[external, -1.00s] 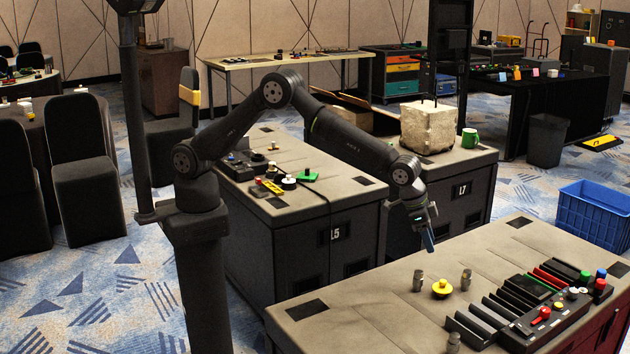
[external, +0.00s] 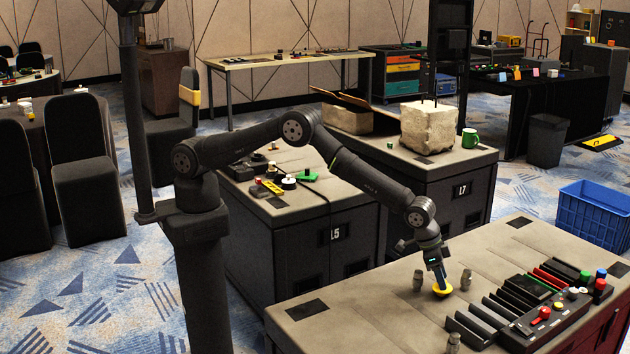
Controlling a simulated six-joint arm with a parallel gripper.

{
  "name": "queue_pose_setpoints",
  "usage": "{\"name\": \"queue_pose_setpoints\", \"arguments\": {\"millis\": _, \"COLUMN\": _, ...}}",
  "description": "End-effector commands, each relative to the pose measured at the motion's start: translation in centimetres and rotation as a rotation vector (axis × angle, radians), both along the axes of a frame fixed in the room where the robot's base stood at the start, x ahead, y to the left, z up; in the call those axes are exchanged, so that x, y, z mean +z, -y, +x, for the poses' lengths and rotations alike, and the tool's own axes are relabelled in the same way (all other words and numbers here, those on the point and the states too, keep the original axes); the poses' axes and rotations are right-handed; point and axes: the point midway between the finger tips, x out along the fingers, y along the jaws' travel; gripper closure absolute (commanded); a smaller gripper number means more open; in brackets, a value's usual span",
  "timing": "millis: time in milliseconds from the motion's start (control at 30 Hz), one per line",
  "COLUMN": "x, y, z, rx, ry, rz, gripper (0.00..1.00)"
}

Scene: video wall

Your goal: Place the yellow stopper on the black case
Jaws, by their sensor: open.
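The yellow stopper (external: 444,292) sits on the grey top of the front right bench (external: 375,312), between two small metal cylinders. My gripper (external: 440,286) is open and points down at the stopper, with its fingertips at the knob and hiding part of it. I cannot tell whether the fingers touch it. Two black cases with grey tops stand behind: one marked L5 (external: 300,255) in the middle and one marked L7 (external: 477,203) behind it to the right. I cannot tell which case the task means.
Metal cylinders stand left (external: 417,281) and right (external: 466,279) of my gripper, close by. A black slotted rack (external: 487,322) and a control panel with coloured buttons (external: 543,322) lie to the right. A stone block (external: 429,128) stands on case L7. The bench's left part is clear.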

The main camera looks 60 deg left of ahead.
Motion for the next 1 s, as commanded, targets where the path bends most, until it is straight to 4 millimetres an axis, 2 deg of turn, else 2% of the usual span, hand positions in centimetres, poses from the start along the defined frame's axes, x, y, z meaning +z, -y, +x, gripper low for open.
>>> {"name": "queue_pose_setpoints", "arguments": {"millis": 333, "x": -0.5, "y": 0.2, "z": 0.2, "rx": 0.0, "ry": 0.0, "rz": 0.0, "gripper": 0.57}}
{"name": "queue_pose_setpoints", "arguments": {"millis": 500, "x": -0.5, "y": 0.1, "z": 0.2, "rx": 0.0, "ry": 0.0, "rz": 0.0, "gripper": 0.91}}
{"name": "queue_pose_setpoints", "arguments": {"millis": 567, "x": -0.5, "y": 0.1, "z": 0.1, "rx": 0.0, "ry": 0.0, "rz": 0.0, "gripper": 1.0}}
{"name": "queue_pose_setpoints", "arguments": {"millis": 867, "x": -0.4, "y": 0.2, "z": 0.2, "rx": 0.0, "ry": -0.001, "rz": -0.001, "gripper": 1.0}}
{"name": "queue_pose_setpoints", "arguments": {"millis": 1000, "x": 0.4, "y": 0.2, "z": 0.2, "rx": 0.0, "ry": 0.001, "rz": -0.002, "gripper": 1.0}}
